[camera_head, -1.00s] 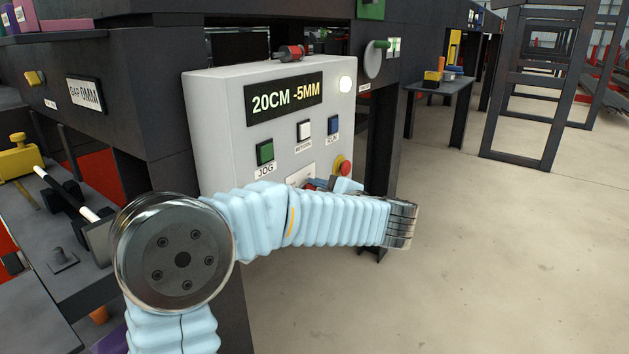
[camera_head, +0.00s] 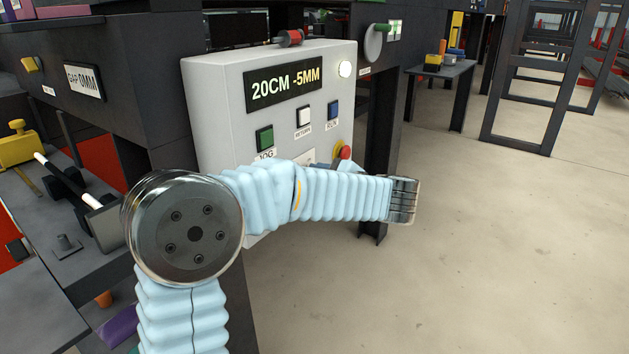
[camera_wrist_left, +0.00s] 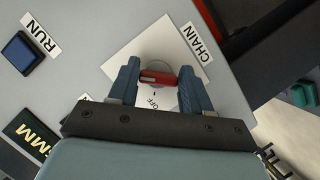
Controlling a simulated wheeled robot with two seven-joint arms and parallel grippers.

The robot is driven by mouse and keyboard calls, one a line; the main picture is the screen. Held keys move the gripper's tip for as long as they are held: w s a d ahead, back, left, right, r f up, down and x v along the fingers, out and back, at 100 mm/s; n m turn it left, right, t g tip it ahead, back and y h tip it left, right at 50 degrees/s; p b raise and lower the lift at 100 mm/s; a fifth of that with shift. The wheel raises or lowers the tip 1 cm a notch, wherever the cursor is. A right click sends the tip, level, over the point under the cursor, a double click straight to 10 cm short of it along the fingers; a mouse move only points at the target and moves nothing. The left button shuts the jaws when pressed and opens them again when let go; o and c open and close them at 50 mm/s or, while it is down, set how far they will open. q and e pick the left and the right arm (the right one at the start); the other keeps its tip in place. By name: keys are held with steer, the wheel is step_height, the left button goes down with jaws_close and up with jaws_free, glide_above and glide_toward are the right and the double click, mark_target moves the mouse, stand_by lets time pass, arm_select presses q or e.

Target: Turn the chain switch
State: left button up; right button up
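The chain switch (camera_wrist_left: 158,77) is a red bar-shaped handle on a round grey knob, on a white plate marked OFF, beside a CHAIN label. It shows in the left wrist view. My left gripper (camera_wrist_left: 159,82) has its two blue fingers at the two ends of the red handle, which fills the gap between them. The handle looks level between the fingers. In the head view my left arm covers the lower part of the grey control box (camera_head: 215,120) and hides the switch. My right gripper is not in view.
The box carries a green JOG button (camera_head: 264,138), a white RETURN button (camera_head: 303,116), a blue RUN button (camera_head: 333,110) and a red emergency knob (camera_head: 345,153). Its display (camera_head: 284,87) reads 20CM -5MM, beside a lit white lamp (camera_head: 345,69). Open floor lies to the right.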

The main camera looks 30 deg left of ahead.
arm_select(q)
steer(key=o, duration=0.3)
steer(key=shift+o, duration=0.2)
steer(key=v, duration=1.4)
steer(key=shift+b, duration=0.4)
steer(key=shift+w, duration=0.15)
